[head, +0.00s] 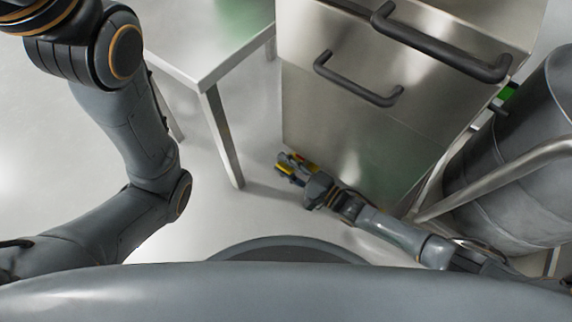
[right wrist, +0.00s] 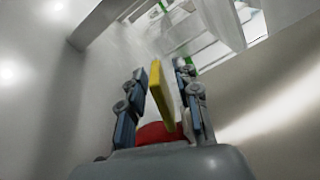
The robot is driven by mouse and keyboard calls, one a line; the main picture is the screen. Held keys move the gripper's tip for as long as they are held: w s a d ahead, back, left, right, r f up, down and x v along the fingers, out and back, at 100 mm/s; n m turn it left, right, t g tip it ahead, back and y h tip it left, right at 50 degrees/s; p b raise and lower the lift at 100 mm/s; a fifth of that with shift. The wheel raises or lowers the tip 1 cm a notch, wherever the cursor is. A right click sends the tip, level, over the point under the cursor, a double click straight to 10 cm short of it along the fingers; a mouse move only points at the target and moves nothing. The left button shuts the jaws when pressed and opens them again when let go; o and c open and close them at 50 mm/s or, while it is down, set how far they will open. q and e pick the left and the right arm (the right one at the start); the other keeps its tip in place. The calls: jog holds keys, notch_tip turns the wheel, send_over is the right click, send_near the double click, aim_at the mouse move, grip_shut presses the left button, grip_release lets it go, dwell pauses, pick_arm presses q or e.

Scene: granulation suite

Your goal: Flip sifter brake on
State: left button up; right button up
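A narrow yellow bar (right wrist: 160,95) with a red part (right wrist: 158,133) near its lower end shows in the right wrist view; I take it for the brake lever. It stands between the two fingers of my right gripper (right wrist: 161,70), with a clear gap on the left and a smaller one on the right. The fingers are apart and do not visibly grip it. In the head view the right gripper (head: 286,166) is low near the floor, by the lower left of a steel cabinet, with the yellow bar (head: 303,162) mostly hidden by it. My left gripper is out of view.
The steel cabinet (head: 330,120) has two dark handles (head: 357,80) above the right gripper. A steel table (head: 205,50) stands to the left, its leg (head: 222,140) close by. A grey drum (head: 515,165) and a steel tube (head: 490,180) are at right. Floor between table and cabinet is open.

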grip_shut()
jog(key=shift+f, duration=0.15)
jog(key=n, duration=0.1)
jog(key=f+n+b, duration=0.1)
jog(key=n, duration=0.1)
jog(key=shift+s+f+n, duration=0.15)
jog(key=shift+n, duration=0.15)
jog(key=shift+f+n+b, duration=0.2)
jog(key=shift+f+n, duration=0.1)
jog(key=shift+n, duration=0.55)
jog(key=shift+f+n+b, duration=0.2)
jog(key=shift+f+n, duration=0.1)
jog(key=shift+n, duration=0.55)
grip_release()
